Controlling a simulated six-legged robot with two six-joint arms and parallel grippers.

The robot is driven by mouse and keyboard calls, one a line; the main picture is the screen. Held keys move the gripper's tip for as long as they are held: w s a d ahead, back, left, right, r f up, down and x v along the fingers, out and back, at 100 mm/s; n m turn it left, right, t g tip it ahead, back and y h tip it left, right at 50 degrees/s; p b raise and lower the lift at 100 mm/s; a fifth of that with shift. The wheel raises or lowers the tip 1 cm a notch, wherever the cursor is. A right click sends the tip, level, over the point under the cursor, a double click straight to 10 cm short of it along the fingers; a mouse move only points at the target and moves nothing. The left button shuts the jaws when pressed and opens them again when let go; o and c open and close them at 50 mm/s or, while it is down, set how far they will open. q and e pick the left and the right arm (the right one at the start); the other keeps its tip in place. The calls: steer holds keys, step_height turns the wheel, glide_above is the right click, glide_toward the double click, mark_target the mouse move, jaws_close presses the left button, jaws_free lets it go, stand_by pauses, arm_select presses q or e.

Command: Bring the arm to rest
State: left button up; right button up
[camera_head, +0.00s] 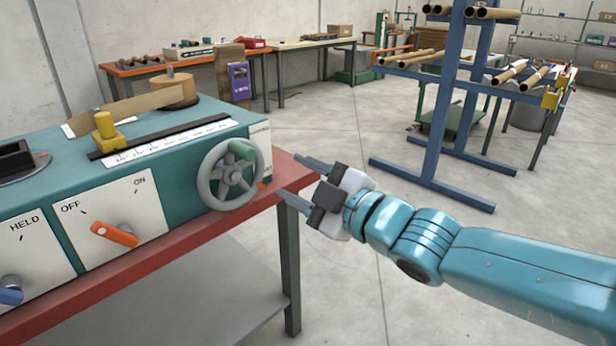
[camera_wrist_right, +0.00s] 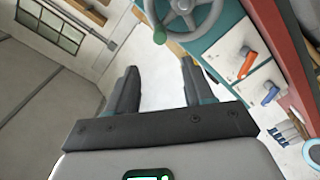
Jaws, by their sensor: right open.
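My right gripper (camera_head: 290,182) is open and empty. In the head view it is in the air just right of the grey handwheel (camera_head: 216,188) on the teal machine (camera_head: 90,166), near the right end of the red bench top. In the right wrist view my right gripper (camera_wrist_right: 158,85) shows two dark fingers spread apart with nothing between them, and the handwheel (camera_wrist_right: 188,14) is beyond them at the top. The wheel has a green knob. My left gripper is in neither view.
The machine front has an orange OFF/ON lever (camera_head: 114,234) and a blue knob (camera_head: 10,294). The red bench (camera_head: 284,172) ends near my gripper. A blue rack (camera_head: 446,110) with cardboard tubes stands beyond. Floor between bench and rack is clear.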

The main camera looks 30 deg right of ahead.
steer(key=shift+v, duration=0.8)
steer(key=w+a+f+m+g, duration=0.1)
steer(key=w+f+g, duration=0.1)
steer(key=f, duration=0.7)
steer(key=w+a+f+g, duration=0.2)
steer(key=w+f, duration=0.1)
steer(key=f, duration=0.5)
steer(key=s+a+f+m+g, duration=0.1)
steer(key=s+f+m+g, duration=0.15)
steer(key=f, duration=0.75)
steer(key=s+a+f+m+g, duration=0.2)
steer(key=f+g, duration=0.1)
steer(key=f, duration=0.7)
steer(key=s+a+f+m+g+h, duration=0.25)
steer(key=s+f+m+g, duration=0.6)
steer(key=s+f, duration=1.05)
step_height(320, 180, up, 25)
steer(key=m+t+p, duration=0.1)
steer(key=m+p, duration=0.1)
steer(key=p, duration=2.2)
steer(key=shift+s, duration=0.4)
